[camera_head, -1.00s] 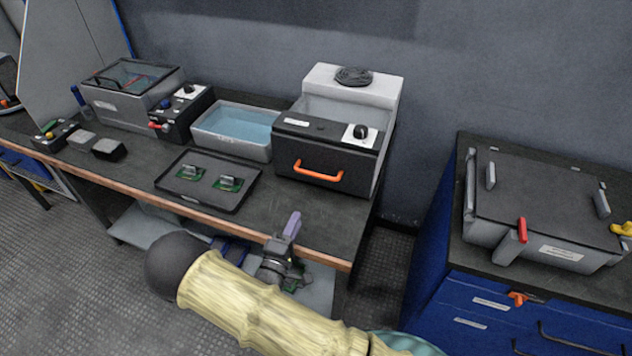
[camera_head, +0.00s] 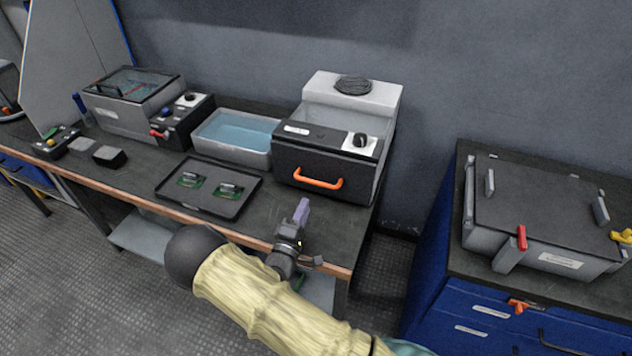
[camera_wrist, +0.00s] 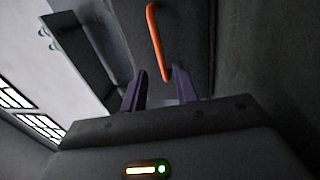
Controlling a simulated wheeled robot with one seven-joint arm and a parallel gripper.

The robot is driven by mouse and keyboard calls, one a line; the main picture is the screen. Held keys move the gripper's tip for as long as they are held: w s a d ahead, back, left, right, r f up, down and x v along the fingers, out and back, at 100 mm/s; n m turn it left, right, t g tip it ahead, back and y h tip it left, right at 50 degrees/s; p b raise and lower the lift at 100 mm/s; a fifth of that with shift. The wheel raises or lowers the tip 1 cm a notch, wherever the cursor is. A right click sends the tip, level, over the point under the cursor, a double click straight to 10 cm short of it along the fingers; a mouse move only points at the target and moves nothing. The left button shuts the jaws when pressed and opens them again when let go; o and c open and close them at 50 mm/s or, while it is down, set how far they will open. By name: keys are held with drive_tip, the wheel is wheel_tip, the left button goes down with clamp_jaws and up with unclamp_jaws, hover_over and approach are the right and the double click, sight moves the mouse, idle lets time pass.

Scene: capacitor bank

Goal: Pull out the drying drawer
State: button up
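The drying drawer (camera_head: 292,163) is the dark front of a white and grey box at the right end of the bench. Its orange handle (camera_head: 318,178) runs across the front, and the drawer looks closed. My gripper (camera_head: 301,208) is just in front of and below the handle, over the bench's front edge. In the wrist view, its two purple fingers (camera_wrist: 161,72) are spread apart with nothing held. The orange handle (camera_wrist: 155,38) shows beyond the fingertips, its near end roughly lined up with the gap between them. Contact with the handle cannot be told.
A black tray (camera_head: 160,188) with two green boards lies left of my gripper. A water-filled basin (camera_head: 262,158) stands behind it. Farther left are a lidded grey box (camera_head: 120,118) and a control box. A blue cabinet (camera_head: 432,265) stands right, across a gap.

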sight(316, 181)
drive_tip(key=x, duration=1)
drive_tip(key=shift+f+p, duration=0.1)
drive_tip(key=shift+p, duration=0.3)
clamp_jaws()
